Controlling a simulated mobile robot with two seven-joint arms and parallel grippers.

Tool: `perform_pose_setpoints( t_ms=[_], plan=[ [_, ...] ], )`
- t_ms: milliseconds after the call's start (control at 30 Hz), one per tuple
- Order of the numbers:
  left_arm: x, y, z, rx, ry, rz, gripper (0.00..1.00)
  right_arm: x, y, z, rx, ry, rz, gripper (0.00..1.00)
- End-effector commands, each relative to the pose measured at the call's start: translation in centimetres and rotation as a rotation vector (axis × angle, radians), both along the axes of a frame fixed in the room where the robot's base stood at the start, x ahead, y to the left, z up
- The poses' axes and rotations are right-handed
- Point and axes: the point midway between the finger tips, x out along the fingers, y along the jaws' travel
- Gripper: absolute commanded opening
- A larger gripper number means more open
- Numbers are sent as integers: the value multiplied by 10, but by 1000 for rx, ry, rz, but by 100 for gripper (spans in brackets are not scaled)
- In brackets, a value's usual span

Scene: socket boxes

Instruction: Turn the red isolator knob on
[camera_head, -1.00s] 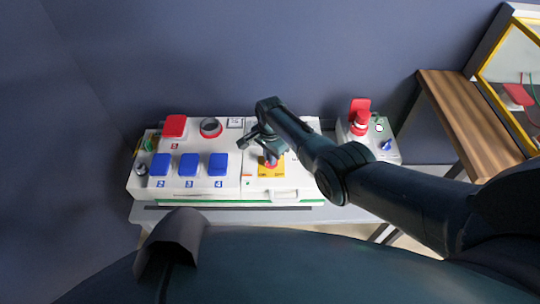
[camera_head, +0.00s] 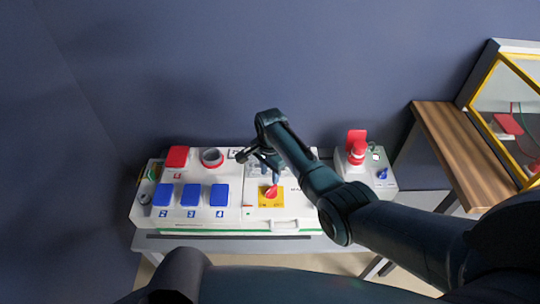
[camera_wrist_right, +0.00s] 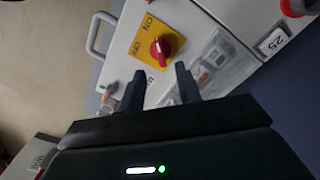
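The red isolator knob (camera_head: 271,191) sits on a yellow plate (camera_head: 264,202) on the right part of the white socket box. In the right wrist view the knob (camera_wrist_right: 163,48) shows clear of the fingers, on the yellow plate with ON and OFF lettering (camera_wrist_right: 140,42). I cannot tell for certain which label it points to. My right gripper (camera_head: 272,176) is just above and behind the knob in the head view. In the wrist view my right gripper (camera_wrist_right: 162,87) is open, with nothing between its fingers. My left gripper is not in view.
The white box also carries several blue socket covers (camera_head: 191,195), a red cover (camera_head: 177,156) and a round red-rimmed socket (camera_head: 212,157). A smaller box with a red upright cover (camera_head: 356,138) stands to the right. A wooden-topped table (camera_head: 465,160) is further right.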

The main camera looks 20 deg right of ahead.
Motion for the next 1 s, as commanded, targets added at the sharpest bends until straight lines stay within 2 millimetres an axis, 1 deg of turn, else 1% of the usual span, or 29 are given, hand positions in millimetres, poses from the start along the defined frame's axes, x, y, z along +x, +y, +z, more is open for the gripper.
perform_pose_setpoints(
  t_ms=[33,100,200,333,467,867,1000],
  plan=[
    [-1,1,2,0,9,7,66,0,0,14,1,-3,0,34],
    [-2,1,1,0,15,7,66,0,0,27,1,-3,0,34],
    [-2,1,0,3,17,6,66,0,0,40,0,-1,0,34],
    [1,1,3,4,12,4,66,0,0,52,-1,0,0,34],
    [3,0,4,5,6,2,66,-1,0,55,-2,1,0,34],
    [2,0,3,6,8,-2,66,0,0,55,0,1,0,34],
    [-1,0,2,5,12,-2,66,-5,-2,51,0,-4,17,34]
  ],
)
